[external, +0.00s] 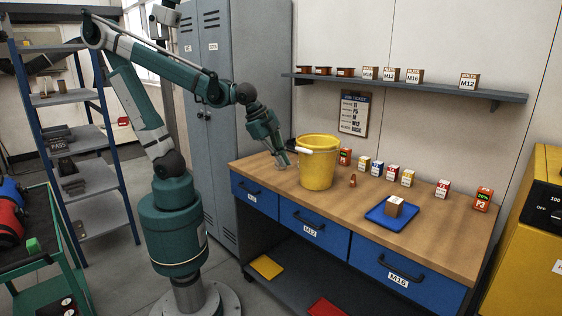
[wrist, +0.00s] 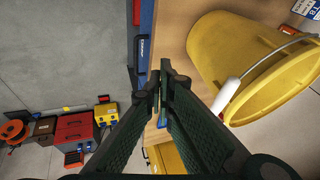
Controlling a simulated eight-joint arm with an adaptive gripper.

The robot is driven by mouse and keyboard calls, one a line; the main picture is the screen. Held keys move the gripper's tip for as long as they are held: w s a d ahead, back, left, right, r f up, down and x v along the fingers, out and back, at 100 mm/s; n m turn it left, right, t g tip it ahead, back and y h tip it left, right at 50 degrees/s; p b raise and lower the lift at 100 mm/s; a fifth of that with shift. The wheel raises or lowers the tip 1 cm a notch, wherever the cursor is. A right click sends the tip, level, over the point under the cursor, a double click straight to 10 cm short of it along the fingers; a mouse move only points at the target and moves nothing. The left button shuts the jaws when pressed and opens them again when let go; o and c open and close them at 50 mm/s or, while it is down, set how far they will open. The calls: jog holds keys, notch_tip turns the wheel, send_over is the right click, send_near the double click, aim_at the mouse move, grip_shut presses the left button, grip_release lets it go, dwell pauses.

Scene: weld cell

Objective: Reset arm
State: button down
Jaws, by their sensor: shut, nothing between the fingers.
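My arm is green and stands left of the workbench. My gripper (external: 284,164) hangs pointing down at the left end of the bench top, left of the yellow bucket (external: 317,168). In the wrist view my gripper (wrist: 161,72) is shut with nothing between its fingers. The bucket also shows there (wrist: 222,60), to the right of the fingers, with its white handle grip towards them. The fingers look apart from the bucket. Whether the fingertips touch the bench top cannot be told.
The wooden bench top (external: 445,235) carries a blue tray (external: 378,219) with a small box on it and several small boxes along the back. A wall shelf (external: 420,90) holds more boxes. Grey lockers (external: 222,60) stand behind my arm. A yellow machine (external: 530,225) stands at right.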

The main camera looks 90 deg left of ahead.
jog(key=s+a+n+t, duration=0.1)
jog(key=s+a+n, duration=0.4)
jog(key=s+n, duration=0.3)
jog(key=shift+s+a+r+t, duration=0.35)
jog(key=shift+s+t, duration=0.05)
jog(key=c, duration=3.2)
grip_release()
jog(key=shift+c, duration=0.2)
